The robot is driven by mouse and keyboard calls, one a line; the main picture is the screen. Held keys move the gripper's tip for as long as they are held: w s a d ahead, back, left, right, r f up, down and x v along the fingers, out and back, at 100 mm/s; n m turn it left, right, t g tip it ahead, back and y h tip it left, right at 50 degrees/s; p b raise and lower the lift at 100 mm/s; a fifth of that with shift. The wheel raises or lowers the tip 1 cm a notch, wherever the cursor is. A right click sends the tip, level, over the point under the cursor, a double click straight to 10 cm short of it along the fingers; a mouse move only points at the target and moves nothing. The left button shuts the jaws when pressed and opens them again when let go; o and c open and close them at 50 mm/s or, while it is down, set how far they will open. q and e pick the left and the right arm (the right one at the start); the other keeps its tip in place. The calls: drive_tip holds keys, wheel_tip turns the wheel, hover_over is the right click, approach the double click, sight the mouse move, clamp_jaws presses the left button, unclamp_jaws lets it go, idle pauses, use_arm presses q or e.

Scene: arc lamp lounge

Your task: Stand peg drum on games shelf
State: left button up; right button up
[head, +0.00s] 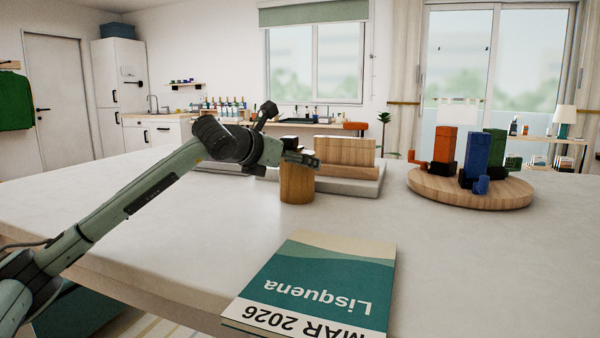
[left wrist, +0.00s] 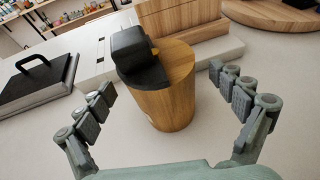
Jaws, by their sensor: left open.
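A wooden drum (head: 297,186), likely the peg drum, stands upright on the pale table (head: 440,250). In the left wrist view the drum (left wrist: 172,108) stands between and beyond my fingers, with a dark blocky piece (left wrist: 132,52) over part of its top. My left gripper (head: 302,159) is at the drum's top in the head view. Its two fingers are spread wide in the left wrist view (left wrist: 168,108), with clear gaps on both sides of the drum. My right gripper is not in view. I cannot tell which furniture is the games shelf.
A book (head: 325,280) lies at the table's near edge. A round wooden board (head: 470,195) with red, blue and green pieces stands right. A wooden block (head: 345,152) on a pale slab (head: 368,188) is close behind the drum. A side shelf (head: 545,139) with a lamp stands back right.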

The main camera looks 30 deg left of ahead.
use_arm(q)
drive_tip(key=shift+x, duration=1.25)
drive_tip(key=c, duration=1.6)
drive_tip(key=shift+r, duration=0.15)
drive_tip(key=shift+c, duration=1.3)
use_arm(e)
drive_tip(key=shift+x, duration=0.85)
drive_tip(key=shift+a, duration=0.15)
